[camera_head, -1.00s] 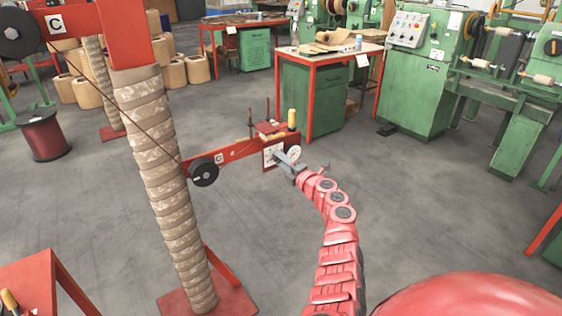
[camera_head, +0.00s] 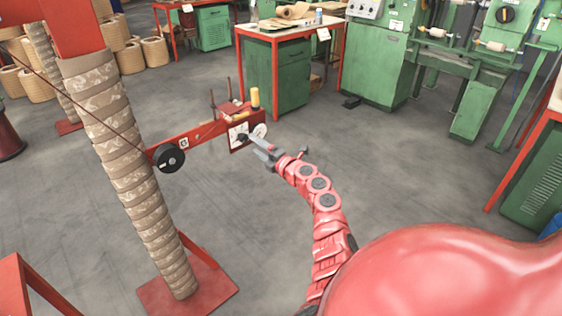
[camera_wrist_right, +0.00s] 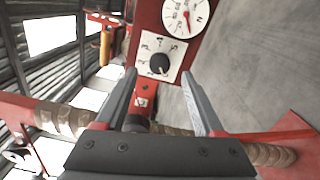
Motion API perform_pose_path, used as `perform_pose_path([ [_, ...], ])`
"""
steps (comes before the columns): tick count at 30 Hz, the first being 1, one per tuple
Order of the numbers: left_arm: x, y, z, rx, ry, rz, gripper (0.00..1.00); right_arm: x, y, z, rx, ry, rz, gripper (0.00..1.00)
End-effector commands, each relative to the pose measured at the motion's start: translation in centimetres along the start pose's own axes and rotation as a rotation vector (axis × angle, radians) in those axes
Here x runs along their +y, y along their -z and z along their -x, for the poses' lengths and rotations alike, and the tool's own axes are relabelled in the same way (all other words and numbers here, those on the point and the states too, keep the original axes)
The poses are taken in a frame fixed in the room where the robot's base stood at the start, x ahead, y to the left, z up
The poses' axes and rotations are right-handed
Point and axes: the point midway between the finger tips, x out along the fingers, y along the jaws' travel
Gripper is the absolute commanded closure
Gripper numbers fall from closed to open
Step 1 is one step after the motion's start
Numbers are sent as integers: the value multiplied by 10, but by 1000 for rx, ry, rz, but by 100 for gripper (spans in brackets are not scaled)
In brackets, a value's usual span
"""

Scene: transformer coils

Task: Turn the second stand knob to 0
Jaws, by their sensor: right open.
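A red stand arm marked G (camera_head: 183,142) carries a white dial plate with a dark knob (camera_head: 242,137) at its end. In the right wrist view the round black knob (camera_wrist_right: 159,63) sits on the white plate, just beyond and between my fingertips. The knob's setting is too small to read. My right gripper (camera_head: 259,148) is open and empty, in front of the plate and apart from the knob. In the wrist view my right gripper (camera_wrist_right: 159,76) shows its two fingers spread either side of the knob's line. My left gripper is not in view.
A round white gauge (camera_wrist_right: 185,16) with a red needle is beside the knob plate. A yellow-handled tool (camera_head: 255,97) stands on the arm's end. A wrapped column (camera_head: 125,165) stands left.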

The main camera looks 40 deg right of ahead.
Motion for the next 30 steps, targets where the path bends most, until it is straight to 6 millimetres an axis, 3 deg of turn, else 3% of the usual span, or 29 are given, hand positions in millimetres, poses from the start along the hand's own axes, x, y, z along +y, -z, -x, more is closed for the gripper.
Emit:
perform_pose_path([
  [16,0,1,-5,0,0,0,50,-2,0,104,-1,3,0,30],
  [21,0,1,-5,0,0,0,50,0,1,118,2,1,1,30],
  [30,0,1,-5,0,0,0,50,0,1,120,2,0,1,30],
])
